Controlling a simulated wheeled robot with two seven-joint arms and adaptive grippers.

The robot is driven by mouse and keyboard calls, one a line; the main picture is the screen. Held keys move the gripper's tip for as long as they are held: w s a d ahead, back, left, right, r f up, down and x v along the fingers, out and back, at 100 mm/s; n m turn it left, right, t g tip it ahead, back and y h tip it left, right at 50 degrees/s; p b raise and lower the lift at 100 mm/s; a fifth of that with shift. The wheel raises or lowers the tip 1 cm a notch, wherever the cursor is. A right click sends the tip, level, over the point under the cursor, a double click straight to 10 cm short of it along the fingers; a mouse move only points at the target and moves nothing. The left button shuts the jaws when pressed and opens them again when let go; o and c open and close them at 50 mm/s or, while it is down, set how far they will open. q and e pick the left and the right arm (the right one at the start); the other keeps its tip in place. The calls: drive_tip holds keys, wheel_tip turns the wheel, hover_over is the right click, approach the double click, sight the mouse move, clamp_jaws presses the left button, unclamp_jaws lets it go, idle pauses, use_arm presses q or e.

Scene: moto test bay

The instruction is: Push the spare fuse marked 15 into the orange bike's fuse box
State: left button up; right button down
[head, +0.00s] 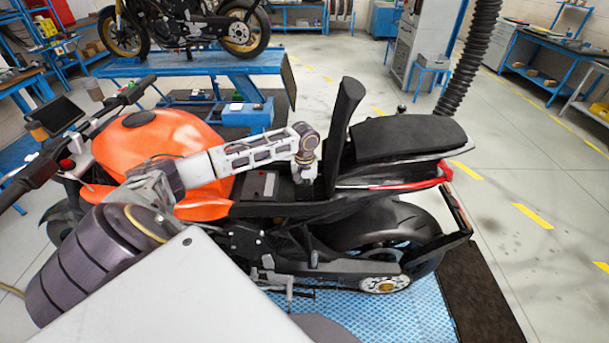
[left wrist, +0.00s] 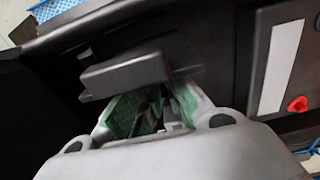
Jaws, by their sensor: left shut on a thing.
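The orange bike (head: 165,140) stands in the middle of the head view, its bay under the seat open. My left gripper (head: 304,183) reaches down into this bay. In the left wrist view its green-padded fingers (left wrist: 150,103) are at a dark grey, lid-like block (left wrist: 125,75) and are shut on it, as far as I can tell. The block sits tilted over the black bay floor and hides what lies under it. I cannot make out a fuse marked 15 or fuse slots. My right gripper is not in view.
Beside the gripper is a dark battery-like box (head: 258,185); the left wrist view shows its white label (left wrist: 282,68) and red terminal (left wrist: 297,104). A raised black panel (head: 343,125) stands just right of my gripper, before the seat (head: 410,137). A second bike (head: 185,25) is behind.

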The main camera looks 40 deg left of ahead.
use_arm(q)
drive_tip(key=shift+f, duration=0.1)
drive_tip(key=o, duration=0.7)
wheel_tip(320, 180, up, 12)
drive_tip(key=shift+r, duration=0.1)
idle(0.7)
drive_tip(key=shift+s, duration=0.15)
idle(0.5)
